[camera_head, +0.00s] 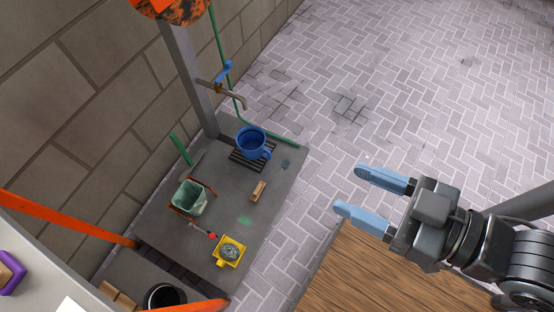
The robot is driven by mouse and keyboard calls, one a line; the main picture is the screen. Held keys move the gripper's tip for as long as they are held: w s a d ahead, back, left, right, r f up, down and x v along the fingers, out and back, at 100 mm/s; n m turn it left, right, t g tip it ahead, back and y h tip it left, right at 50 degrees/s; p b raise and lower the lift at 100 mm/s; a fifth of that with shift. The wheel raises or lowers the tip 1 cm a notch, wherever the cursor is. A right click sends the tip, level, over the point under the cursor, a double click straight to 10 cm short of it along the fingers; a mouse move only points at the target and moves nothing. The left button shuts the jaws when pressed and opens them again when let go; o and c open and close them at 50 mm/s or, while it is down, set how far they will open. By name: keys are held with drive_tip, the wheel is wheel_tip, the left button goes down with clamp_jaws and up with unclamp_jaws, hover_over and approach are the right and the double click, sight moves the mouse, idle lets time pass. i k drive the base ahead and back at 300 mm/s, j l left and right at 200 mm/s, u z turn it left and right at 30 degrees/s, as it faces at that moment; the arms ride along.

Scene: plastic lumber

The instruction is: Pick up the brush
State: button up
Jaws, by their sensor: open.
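A small tan wooden piece that looks like the brush (258,191) lies on the grey slab (226,216), in the lower left half of the head view. It is small in the picture, so its bristles are hard to make out. My gripper (350,190) is to the right of it in the picture, over the paving. Its two blue fingers point left and are spread apart with nothing between them. The gripper is well apart from the brush and touches nothing that I can see.
A blue mug (252,143) stands on a dark grate under a tap (230,97). A green bucket (188,198), a red-handled tool (203,231) and a yellow tray (229,250) are on the slab. A wooden top (375,275) lies below my gripper. The paving at upper right is clear.

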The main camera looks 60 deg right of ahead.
sight(261, 186)
drive_tip(key=k+l+z, duration=0.1)
drive_tip(key=k+z, duration=0.15)
drive_tip(key=k, duration=0.55)
drive_tip(key=i+l+u, duration=0.15)
drive_tip(key=i+l, duration=0.3)
drive_tip(key=i, duration=0.2)
drive_tip(key=i+l+u, duration=0.2)
drive_tip(key=i+l, duration=0.35)
drive_tip(key=i+u, duration=0.1)
drive_tip(key=u, duration=1.1)
